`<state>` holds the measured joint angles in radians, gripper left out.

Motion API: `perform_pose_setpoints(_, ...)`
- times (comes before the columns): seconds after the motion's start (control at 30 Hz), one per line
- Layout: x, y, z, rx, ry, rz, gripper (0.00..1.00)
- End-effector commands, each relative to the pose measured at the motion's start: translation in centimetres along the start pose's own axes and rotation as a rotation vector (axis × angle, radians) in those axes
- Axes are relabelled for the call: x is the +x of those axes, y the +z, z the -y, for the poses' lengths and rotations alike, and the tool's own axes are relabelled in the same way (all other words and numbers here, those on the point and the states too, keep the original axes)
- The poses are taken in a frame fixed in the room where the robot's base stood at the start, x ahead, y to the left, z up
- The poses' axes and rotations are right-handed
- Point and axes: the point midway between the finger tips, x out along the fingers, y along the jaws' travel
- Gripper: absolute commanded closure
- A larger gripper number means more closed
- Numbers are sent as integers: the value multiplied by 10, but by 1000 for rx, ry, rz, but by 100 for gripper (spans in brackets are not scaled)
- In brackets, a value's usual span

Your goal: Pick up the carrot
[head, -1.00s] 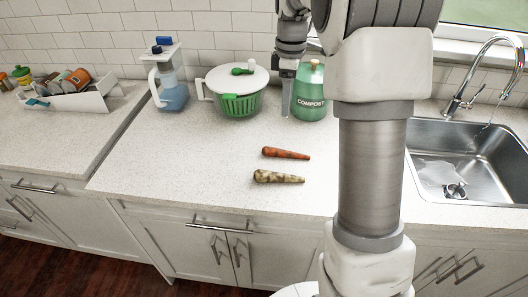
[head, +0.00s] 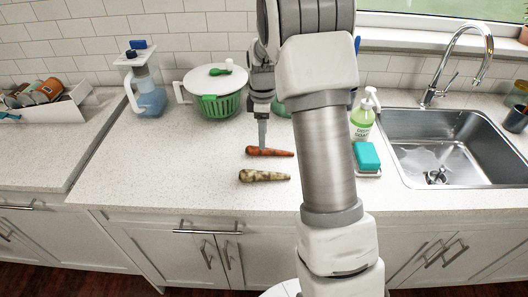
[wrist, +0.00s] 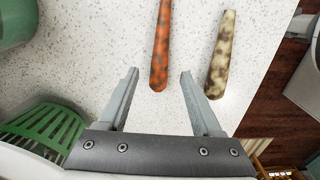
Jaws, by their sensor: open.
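The carrot (head: 269,152) is orange with dark blotches and lies on the speckled white counter. It also shows in the wrist view (wrist: 160,45), its narrow-looking length pointing up the picture and its near end between my fingertips. My gripper (head: 262,141) points down at the carrot's left end in the head view. In the wrist view my gripper (wrist: 160,75) is open, with one finger on each side of the carrot's near end and space on both sides. Whether the fingertips are at the carrot's height is hard to tell.
A pale, dark-spotted root vegetable (head: 264,176) lies beside the carrot, nearer the counter front. A green salad spinner (head: 214,106) stands behind to the left, a blue-based jug (head: 149,98) farther left. A soap bottle (head: 362,121) and sink (head: 445,150) are right.

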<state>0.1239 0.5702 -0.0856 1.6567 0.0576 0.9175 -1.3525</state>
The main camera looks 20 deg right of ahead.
Motion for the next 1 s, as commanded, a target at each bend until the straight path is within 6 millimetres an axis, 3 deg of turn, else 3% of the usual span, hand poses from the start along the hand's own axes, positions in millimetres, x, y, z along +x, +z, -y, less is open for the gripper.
perform_pose_setpoints(0.33,45,4,1,-1,-2,1,34)
perform_pose_setpoints(0.67,52,3,0,0,1,-1,34)
perform_pose_setpoints(1.0,52,3,0,0,1,-1,93)
